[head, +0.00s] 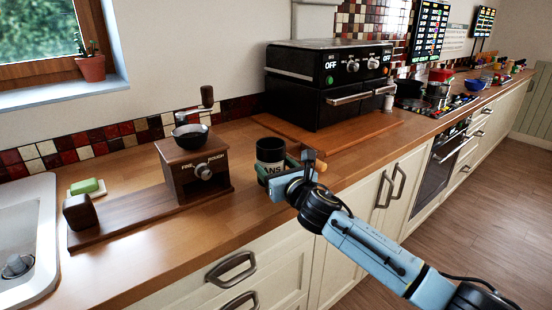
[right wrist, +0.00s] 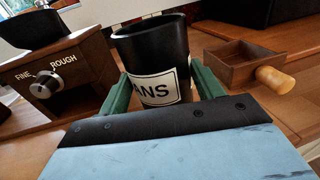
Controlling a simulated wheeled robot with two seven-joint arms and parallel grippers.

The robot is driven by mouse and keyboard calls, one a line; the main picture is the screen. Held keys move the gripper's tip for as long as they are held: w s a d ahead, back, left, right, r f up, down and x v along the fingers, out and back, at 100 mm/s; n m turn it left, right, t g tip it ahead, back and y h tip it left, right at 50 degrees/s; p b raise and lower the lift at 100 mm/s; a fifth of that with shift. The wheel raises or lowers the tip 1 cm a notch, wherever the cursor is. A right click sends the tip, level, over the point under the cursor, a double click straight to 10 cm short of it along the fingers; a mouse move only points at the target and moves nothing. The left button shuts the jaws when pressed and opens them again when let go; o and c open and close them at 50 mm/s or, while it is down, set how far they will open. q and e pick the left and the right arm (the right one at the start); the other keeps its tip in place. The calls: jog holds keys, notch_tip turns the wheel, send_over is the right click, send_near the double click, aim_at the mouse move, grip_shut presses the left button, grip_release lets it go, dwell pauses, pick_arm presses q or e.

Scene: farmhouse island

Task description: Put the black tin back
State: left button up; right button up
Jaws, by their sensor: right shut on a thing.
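The black tin (head: 270,150) is upright at the front part of the wooden counter, right of the coffee grinder. Its white label reads "ANS" in the part that shows. My right gripper (head: 276,170) is shut on the tin, with a green finger on either side of it. In the right wrist view the tin (right wrist: 153,48) stands between the fingers, its open rim up and its lower part hidden by the gripper. I cannot tell whether its base touches the counter. My left gripper is not in view.
The wooden grinder (head: 187,178) with its "FINE ROUGH" dial stands left of the tin. A small wooden drawer with a round knob (right wrist: 275,80) lies right of the tin. A black oven (head: 318,88) stands behind on a wooden board. A sink (head: 40,225) is far left.

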jog(key=shift+f, duration=0.3)
jog(key=shift+f, duration=0.65)
dwell(0.3)
jog(key=o, duration=1.6)
jog(key=shift+s+d, duration=0.1)
jog(key=shift+v, duration=6.85)
